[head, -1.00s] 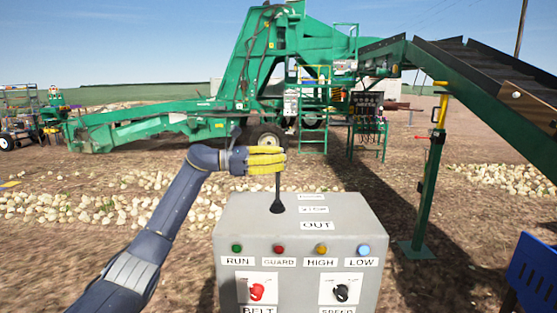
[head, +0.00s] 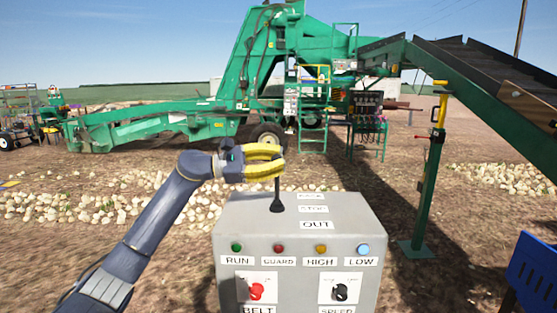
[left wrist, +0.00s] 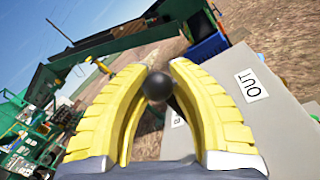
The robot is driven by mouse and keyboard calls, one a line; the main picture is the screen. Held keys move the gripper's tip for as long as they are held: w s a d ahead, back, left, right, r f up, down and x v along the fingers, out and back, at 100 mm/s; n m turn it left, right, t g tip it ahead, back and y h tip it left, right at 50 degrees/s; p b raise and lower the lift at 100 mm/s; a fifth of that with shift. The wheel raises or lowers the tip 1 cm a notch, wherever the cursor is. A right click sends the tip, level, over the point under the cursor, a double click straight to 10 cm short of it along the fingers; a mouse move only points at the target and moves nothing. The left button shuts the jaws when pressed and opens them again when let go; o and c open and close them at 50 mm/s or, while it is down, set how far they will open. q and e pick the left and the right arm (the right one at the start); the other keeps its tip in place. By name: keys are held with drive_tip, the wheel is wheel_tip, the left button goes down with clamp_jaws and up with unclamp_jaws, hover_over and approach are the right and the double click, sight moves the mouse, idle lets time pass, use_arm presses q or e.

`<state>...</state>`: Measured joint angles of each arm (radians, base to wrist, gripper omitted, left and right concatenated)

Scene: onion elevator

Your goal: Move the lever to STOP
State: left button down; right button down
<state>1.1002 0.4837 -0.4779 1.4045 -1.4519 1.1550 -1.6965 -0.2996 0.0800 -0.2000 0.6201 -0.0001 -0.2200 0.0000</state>
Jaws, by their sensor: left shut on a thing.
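The lever (head: 277,195) is a dark stick with a flared base on top of the grey control box (head: 375,225). It stands about upright, left of the labels on the box top. The labels read STOP (head: 313,209) and OUT (head: 317,225), with a third, hard to read, behind them. My left gripper (head: 280,163), with yellow fingers, is shut on the lever's upper end. In the left wrist view the lever's dark round knob (left wrist: 157,86) sits between the fingertips. My right gripper is not in view.
The box front has RUN, GUARD, HIGH and LOW lamps, a red BELT knob (head: 256,291) and a black SPEED knob (head: 341,291). A green elevator machine (head: 262,60) stands behind. A blue object (head: 535,275) is at the right edge. Pale onions lie on the ground.

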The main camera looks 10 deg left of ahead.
use_arm(q)
drive_tip(key=shift+w+a, duration=0.1)
drive_tip(key=shift+a, duration=0.15)
drive_tip(key=c, duration=1.3)
unclamp_jaws()
drive_tip(key=shift+a, duration=0.1)
drive_tip(key=shift+o, duration=1.2)
drive_tip(key=v, duration=1.1)
drive_tip(key=shift+s+a, duration=0.25)
drive_tip(key=shift+a, duration=0.15)
